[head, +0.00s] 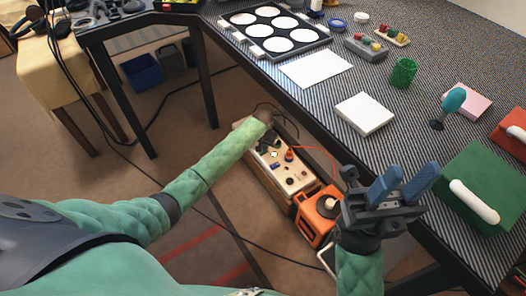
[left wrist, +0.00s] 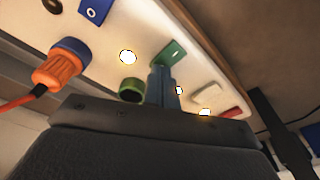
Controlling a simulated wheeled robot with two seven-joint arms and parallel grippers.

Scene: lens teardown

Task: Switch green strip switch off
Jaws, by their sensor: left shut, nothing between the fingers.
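The green strip switch (left wrist: 174,53) is a small green plate on the cream power strip (left wrist: 140,25) in the left wrist view. My left gripper (left wrist: 163,75) has its blue fingers together and empty, with the tips right at the lower edge of the green plate. The fingers hide part of it, and I cannot tell whether they touch it or which way it is set. In the head view my left gripper (head: 267,144) is down at the far end of the strip (head: 262,175). My right gripper (head: 404,176) is open and empty beside the table edge.
An orange and blue plug (left wrist: 58,62) with a red cable, a blue piece (left wrist: 95,10) and a green ring (left wrist: 131,89) are on the strip. An orange box (head: 318,214) stands at its near end. The table (head: 300,100) overhangs on the right.

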